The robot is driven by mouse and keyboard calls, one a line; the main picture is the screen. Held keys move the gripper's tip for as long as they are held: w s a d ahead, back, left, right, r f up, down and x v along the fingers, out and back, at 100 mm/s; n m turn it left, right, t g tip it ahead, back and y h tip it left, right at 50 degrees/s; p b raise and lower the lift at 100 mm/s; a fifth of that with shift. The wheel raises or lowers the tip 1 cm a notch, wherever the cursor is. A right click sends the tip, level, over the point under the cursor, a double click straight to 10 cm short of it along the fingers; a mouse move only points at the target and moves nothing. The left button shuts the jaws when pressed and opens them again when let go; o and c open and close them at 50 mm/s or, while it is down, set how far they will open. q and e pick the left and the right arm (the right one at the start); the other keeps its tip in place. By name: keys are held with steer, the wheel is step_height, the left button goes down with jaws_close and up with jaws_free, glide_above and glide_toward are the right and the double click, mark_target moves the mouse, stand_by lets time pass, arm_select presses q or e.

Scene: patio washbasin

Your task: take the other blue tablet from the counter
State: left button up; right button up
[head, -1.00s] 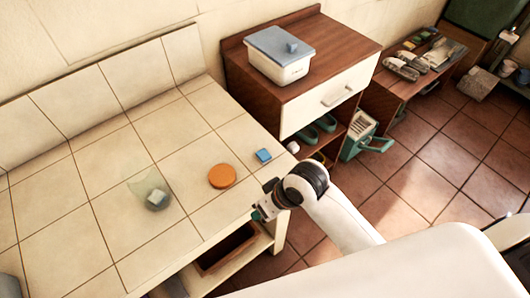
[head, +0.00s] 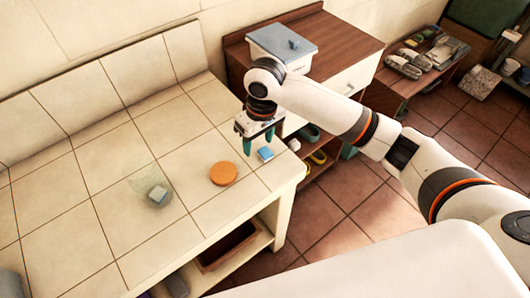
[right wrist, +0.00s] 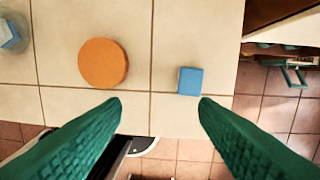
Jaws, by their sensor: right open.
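A small blue tablet (head: 265,153) lies flat on the tiled counter (head: 110,200), near its right end. It also shows in the right wrist view (right wrist: 190,81), just beyond the right-hand fingertip. A clear glass (head: 150,181) on the counter to the left has a pale blue tablet (head: 158,193) in it, partly blurred by the glass. My right gripper (head: 259,143) is open and empty, green fingers pointing down, above the counter beside the blue tablet and apart from it. My left gripper is not in view.
An orange disc (head: 223,174) lies on the counter to the left of the blue tablet. A wooden cabinet (head: 345,42) with a lidded white box (head: 281,45) stands behind and to the right. The counter's left side is mostly clear.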

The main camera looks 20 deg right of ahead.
steer(key=w+d+r+m+h, duration=0.1)
steer(key=w+d+r, duration=0.2)
steer(key=r, duration=0.1)
steer(key=p, duration=0.1)
glide_above(267, 153)
steer(key=f, duration=0.6)
steer(key=shift+w+d+f, duration=0.1)
steer(key=shift+w+f, duration=0.1)
steer(key=shift+f, duration=0.2)
steer(key=shift+s+f+p, duration=0.15)
steer(key=shift+f+p, duration=0.15)
steer(key=shift+f, duration=0.3)
step_height(267, 153, down, 4)
steer(key=shift+s+f+p, duration=0.1)
steer(key=shift+s+p, duration=0.05)
steer(key=shift+p, duration=0.25)
steer(key=shift+c, duration=0.5)
steer(key=c, duration=1)
steer(key=shift+o, duration=0.2)
